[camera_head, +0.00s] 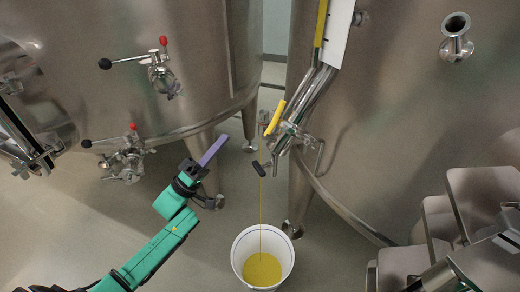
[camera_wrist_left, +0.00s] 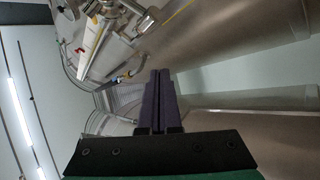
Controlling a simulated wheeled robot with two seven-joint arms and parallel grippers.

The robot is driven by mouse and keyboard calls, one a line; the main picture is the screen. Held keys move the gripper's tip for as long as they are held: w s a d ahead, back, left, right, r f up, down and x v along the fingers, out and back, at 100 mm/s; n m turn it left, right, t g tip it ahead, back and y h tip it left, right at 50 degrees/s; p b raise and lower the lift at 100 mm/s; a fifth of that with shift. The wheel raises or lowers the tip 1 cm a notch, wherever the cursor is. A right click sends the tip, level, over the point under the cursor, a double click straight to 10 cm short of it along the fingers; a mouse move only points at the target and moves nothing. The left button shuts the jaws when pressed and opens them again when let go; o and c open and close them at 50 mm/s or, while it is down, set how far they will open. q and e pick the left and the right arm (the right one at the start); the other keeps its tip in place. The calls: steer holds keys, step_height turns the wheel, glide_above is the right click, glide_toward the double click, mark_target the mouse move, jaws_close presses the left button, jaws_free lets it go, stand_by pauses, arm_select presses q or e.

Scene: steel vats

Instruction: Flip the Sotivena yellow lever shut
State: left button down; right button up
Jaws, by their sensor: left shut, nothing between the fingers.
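The yellow lever (camera_head: 275,117) is on the valve fittings at the lower end of slanted steel tubes on the right-hand vat. A thin yellow stream runs from near the black-tipped part (camera_head: 259,168) below the valve into a white bucket (camera_head: 237,246), which holds yellow liquid. My left gripper (camera_head: 213,150), with purple fingers on a green arm, is left of the lever and apart from it. Its fingers are together and empty; they also show shut in the left wrist view (camera_wrist_left: 161,88). My right gripper is not seen.
The left vat (camera_head: 100,25) carries two valves with red and black knobs (camera_head: 160,68) (camera_head: 125,158). A white gauge board (camera_head: 335,35) rises above the lever. Grey steps (camera_head: 480,190) stand at lower right. Vat legs (camera_head: 298,200) flank the open floor.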

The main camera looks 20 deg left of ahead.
mark_target(275, 117)
arm_select(q)
steer(key=s+d+r+m+g+h, duration=0.2)
steer(key=s+r+m+g+h, duration=0.3)
steer(key=g+h, duration=0.15)
steer(key=w+d+r+p, duration=0.2)
steer(key=d+r, duration=0.5)
steer(key=d, duration=0.2)
steer(key=shift+d+n+t, duration=0.2)
steer(key=shift+n+t, duration=0.1)
steer(key=shift+t, duration=0.15)
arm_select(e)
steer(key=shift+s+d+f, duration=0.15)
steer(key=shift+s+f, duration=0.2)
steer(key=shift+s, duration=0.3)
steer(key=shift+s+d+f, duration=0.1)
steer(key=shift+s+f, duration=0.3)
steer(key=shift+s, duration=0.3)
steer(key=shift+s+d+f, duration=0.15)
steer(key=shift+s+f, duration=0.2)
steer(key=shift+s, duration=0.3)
arm_select(q)
steer(key=shift+w+h, duration=0.1)
steer(key=shift+h, duration=0.15)
steer(key=shift+m+g+h, duration=0.5)
steer(key=shift+m+g, duration=0.2)
steer(key=shift+g, duration=0.2)
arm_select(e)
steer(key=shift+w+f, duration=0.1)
